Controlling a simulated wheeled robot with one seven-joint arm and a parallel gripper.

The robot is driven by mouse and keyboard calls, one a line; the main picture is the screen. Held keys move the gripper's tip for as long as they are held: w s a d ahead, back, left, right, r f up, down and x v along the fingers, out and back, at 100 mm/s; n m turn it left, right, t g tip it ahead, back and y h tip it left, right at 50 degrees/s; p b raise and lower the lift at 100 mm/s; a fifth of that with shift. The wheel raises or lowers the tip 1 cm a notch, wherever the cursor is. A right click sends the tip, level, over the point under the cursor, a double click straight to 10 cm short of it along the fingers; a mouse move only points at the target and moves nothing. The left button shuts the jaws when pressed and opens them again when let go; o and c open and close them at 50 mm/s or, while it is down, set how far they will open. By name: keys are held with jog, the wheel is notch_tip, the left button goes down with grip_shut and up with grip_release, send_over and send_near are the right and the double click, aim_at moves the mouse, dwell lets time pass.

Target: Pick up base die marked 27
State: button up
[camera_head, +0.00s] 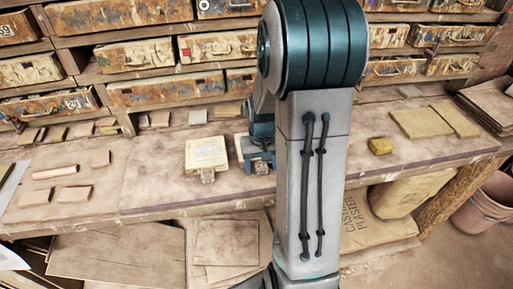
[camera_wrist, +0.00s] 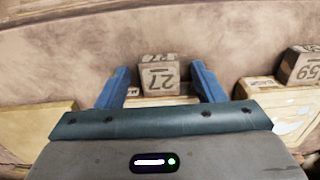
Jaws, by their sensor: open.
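My gripper (camera_wrist: 160,72) is open, with one blue finger on each side of the die and a visible gap on both sides. In the head view my gripper (camera_head: 257,158) is low over the bench, partly behind my arm, and a small die (camera_head: 260,168) shows by it; its number is unreadable there.
Another die marked 59 (camera_wrist: 302,66) sits by a second cream block (camera_wrist: 287,107) at the right of the wrist view. That block (camera_head: 206,152) also shows in the head view, left of my gripper. A yellow block (camera_head: 380,146) lies right of my arm. Drawers (camera_head: 135,54) line the back.

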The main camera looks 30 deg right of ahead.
jog(key=c, duration=1.2)
grip_shut()
jog(key=shift+r, duration=0.1)
